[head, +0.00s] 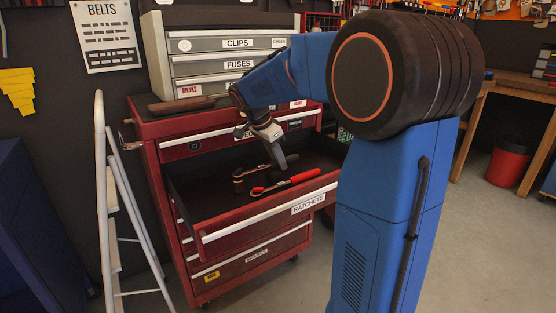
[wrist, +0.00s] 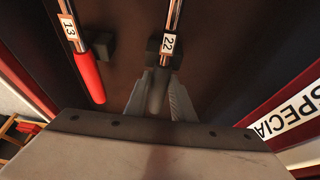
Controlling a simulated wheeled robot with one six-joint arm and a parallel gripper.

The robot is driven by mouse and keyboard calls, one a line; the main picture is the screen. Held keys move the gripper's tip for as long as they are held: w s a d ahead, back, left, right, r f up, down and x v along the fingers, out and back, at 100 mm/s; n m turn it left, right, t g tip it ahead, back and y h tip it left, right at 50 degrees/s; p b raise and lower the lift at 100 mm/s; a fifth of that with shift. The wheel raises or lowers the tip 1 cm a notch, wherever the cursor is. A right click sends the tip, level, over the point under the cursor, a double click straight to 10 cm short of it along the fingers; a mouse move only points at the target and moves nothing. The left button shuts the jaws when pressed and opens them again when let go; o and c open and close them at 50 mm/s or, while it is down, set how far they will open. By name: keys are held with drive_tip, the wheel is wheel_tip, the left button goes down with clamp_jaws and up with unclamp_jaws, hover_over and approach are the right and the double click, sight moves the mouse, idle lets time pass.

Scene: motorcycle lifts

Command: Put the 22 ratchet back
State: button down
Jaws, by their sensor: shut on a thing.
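The 22 ratchet (wrist: 173,18) shows in the wrist view as a metal shaft with a white 22 label and a dark grey handle. My gripper (wrist: 156,92) is shut on that handle, one finger on each side. The shaft lies at a dark holder block (wrist: 152,46); I cannot tell whether it is fully seated. In the head view my gripper (head: 274,150) reaches down into the open drawer labelled RATCHETS (head: 255,218). The 13 ratchet (wrist: 91,76), with a red handle, lies to the left in the wrist view; a red-handled ratchet (head: 285,184) shows in the head view.
The drawer belongs to a red tool cabinet (head: 170,127) with a grey drawer chest (head: 215,20) on top. A white stepladder (head: 103,170) stands at its left. The drawer floor around the ratchets is largely bare.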

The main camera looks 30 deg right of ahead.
drive_tip(key=shift+f, duration=0.2)
drive_tip(key=c, duration=1.4)
unclamp_jaws()
drive_tip(key=shift+c, duration=0.2)
drive_tip(key=v, duration=1.7)
drive_tip(key=shift+r, duration=0.25)
